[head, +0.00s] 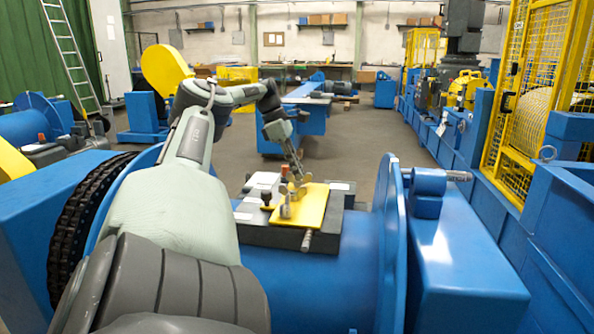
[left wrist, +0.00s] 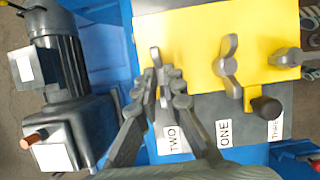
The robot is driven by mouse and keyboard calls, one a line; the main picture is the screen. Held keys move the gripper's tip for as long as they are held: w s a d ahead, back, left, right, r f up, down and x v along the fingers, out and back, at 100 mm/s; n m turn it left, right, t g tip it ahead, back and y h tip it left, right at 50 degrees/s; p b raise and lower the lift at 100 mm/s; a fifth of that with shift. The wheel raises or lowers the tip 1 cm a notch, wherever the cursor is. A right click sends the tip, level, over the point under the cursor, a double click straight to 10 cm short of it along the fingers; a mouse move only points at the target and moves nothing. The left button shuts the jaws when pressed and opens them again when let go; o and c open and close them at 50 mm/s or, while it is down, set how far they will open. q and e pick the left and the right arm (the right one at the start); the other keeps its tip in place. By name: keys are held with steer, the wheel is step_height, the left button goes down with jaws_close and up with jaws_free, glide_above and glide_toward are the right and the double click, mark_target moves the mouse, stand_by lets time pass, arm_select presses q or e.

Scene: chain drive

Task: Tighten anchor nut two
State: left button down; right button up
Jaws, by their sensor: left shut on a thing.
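My left gripper (head: 299,178) reaches down over the yellow plate (head: 316,208) on the drum-side block in the head view. In the left wrist view, its fingers (left wrist: 165,78) are shut on a grey wing nut (left wrist: 155,58) at the plate's edge, in line with the label TWO (left wrist: 172,138). The fingers hide part of this nut. A second wing nut (left wrist: 228,66) stands on the plate above the label ONE (left wrist: 224,133). A third (left wrist: 291,57) is at the right, above the label THREE (left wrist: 275,130). My right gripper is not in view.
A black knob (left wrist: 266,107) sits on a yellow tab between the labels ONE and THREE. A dark motor (left wrist: 62,60) lies left of the plate in the left wrist view. A blue flange (head: 388,240) rises right of the block. Open floor (head: 352,150) lies beyond.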

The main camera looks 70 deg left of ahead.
arm_select(q)
steer(key=shift+m, duration=0.3)
stand_by(0.5)
steer(key=c, duration=1.6)
jaws_free()
steer(key=shift+c, duration=0.2)
